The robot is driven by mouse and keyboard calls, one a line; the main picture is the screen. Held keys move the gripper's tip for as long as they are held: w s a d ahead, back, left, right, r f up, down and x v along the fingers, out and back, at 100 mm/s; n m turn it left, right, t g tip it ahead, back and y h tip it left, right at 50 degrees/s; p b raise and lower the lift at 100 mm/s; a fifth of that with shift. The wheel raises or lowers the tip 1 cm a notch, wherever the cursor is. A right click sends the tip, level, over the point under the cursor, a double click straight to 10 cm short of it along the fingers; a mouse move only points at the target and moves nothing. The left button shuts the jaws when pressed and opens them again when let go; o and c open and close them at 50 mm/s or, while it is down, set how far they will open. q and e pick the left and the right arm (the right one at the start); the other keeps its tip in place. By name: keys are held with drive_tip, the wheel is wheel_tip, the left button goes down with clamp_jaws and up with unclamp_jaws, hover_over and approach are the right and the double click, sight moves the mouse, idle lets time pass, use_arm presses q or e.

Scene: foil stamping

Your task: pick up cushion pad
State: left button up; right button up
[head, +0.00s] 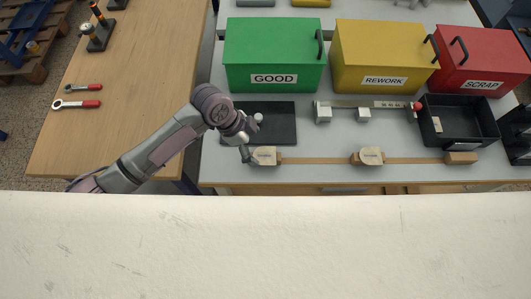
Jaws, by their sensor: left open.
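A flat dark rectangular pad (284,110) lies on the grey bench and may be the cushion pad; I cannot tell for sure. My left gripper (250,138) reaches in from the left over the left and front part of this pad and hides some of it. It is open, and I see nothing held in it. One fingertip is close to a pale block (265,154) at the left end of a wooden strip; I cannot tell if they touch. My right gripper is not in view.
Green GOOD (273,50), yellow REWORK (383,50) and red SCRAP (484,55) boxes stand at the back. A wooden strip (318,160) with blocks lies in front. A gauge bar (345,104) and a black tray (458,138) are right. Wrenches (78,103) lie on the left table.

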sight(265, 155)
use_arm(q)
drive_tip(key=shift+d+f, duration=0.15)
drive_tip(key=shift+f, duration=0.15)
drive_tip(key=p+x, duration=0.1)
drive_tip(key=x, duration=0.2)
drive_tip(key=shift+s+d+f+p, duration=0.1)
drive_tip(key=shift+d+f+p, duration=0.1)
drive_tip(key=shift+d+p, duration=0.15)
drive_tip(key=shift+d+f, duration=0.1)
drive_tip(key=shift+f, duration=0.35)
drive_tip(key=c, duration=0.9)
